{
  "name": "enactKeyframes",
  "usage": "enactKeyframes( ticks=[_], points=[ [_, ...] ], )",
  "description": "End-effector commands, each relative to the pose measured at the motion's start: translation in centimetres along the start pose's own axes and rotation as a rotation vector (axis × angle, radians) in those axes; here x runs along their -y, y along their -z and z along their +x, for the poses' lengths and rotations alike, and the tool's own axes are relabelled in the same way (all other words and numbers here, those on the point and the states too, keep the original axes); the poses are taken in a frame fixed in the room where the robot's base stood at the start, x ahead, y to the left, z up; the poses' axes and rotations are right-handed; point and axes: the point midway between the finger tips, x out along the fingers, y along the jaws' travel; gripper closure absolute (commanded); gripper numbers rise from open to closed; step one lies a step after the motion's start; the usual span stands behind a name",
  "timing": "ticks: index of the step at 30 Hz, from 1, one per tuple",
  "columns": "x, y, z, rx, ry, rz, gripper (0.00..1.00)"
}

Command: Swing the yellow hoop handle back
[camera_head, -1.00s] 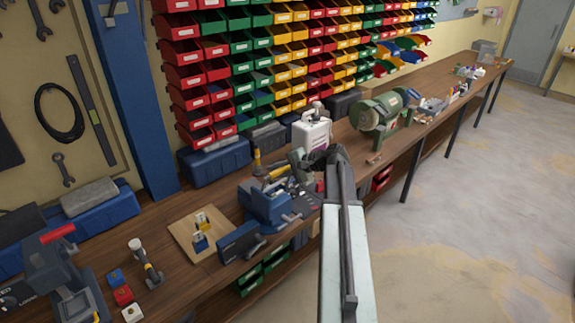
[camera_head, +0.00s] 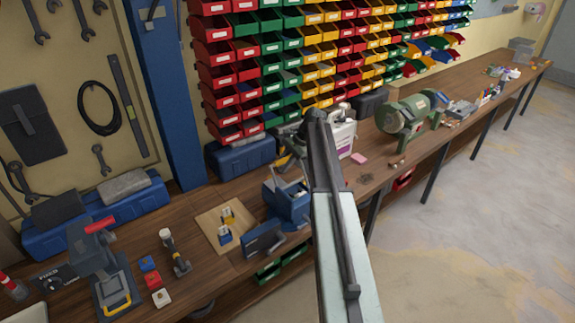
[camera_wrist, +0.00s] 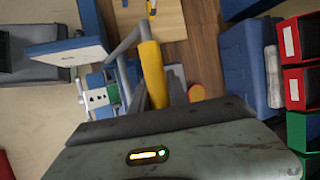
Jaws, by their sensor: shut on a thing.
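The yellow hoop handle (camera_wrist: 152,75) has a yellow grip and grey side bars. It rises from a blue box unit (camera_head: 284,200) on the bench, partly hidden by my arm in the head view. A small part of the yellow grip (camera_head: 285,161) shows behind my arm there. In the wrist view, a white socket face with dark holes (camera_wrist: 97,97) shows on the unit, beside the handle. My gripper (camera_wrist: 153,92) is shut on the handle. Its jaws are mostly hidden in the wrist view, and my arm covers them in the head view.
A white jug (camera_head: 342,137) and a green grinder (camera_head: 405,122) stand to the right. Stacked bins (camera_head: 330,55) line the wall behind.

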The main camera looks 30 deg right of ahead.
Motion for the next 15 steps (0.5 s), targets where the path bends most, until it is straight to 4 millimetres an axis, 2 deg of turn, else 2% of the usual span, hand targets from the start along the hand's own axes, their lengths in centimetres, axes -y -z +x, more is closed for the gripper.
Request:
enactKeyframes(
  ticks=[15],
  points=[
    [0.46,0.33,1.00,0.000,-0.007,0.000,1.00]
  ],
)
